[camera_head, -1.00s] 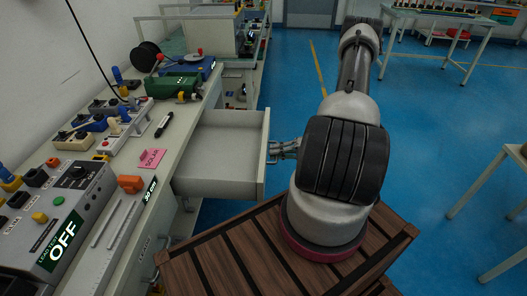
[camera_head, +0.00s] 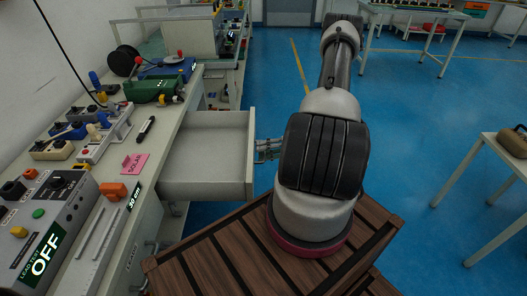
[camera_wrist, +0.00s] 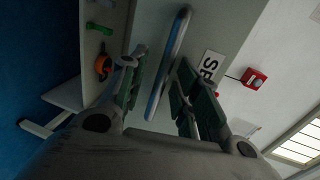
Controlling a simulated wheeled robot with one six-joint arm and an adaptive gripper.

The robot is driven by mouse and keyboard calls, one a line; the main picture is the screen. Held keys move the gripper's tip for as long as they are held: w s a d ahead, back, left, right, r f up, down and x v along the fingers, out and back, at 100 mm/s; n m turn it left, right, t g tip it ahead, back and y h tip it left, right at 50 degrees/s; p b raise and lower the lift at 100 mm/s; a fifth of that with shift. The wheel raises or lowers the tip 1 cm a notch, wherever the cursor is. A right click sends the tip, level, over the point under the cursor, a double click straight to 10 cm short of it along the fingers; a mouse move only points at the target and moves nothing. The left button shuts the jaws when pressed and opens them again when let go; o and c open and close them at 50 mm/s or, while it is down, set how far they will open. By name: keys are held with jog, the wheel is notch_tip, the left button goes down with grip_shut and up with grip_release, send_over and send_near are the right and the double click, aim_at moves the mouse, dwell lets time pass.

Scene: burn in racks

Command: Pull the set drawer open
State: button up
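The set drawer (camera_head: 205,180) stands pulled out from the workbench on the left in the head view, and its inside looks empty. Its front panel (camera_head: 251,160) faces my arm. In the wrist view the drawer front carries a label (camera_wrist: 209,66) on which "SE" can be read. A blue-grey bar handle (camera_wrist: 168,65) runs between the two fingers of my gripper (camera_wrist: 165,98). The fingers are apart, with a visible gap on the left finger's side; contact on the right side is unclear. In the head view my gripper (camera_head: 268,149) is at the drawer front, partly hidden by my arm.
The workbench holds a grey box reading OFF (camera_head: 50,225), a pink card (camera_head: 135,163), an orange block (camera_head: 113,192) and a green device (camera_head: 153,90). Blue floor is clear beyond my arm. A table (camera_head: 500,150) stands at the right.

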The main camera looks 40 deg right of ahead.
jog(key=v, duration=1.1)
jog(key=shift+s+d, duration=0.2)
jog(key=shift+d, duration=0.1)
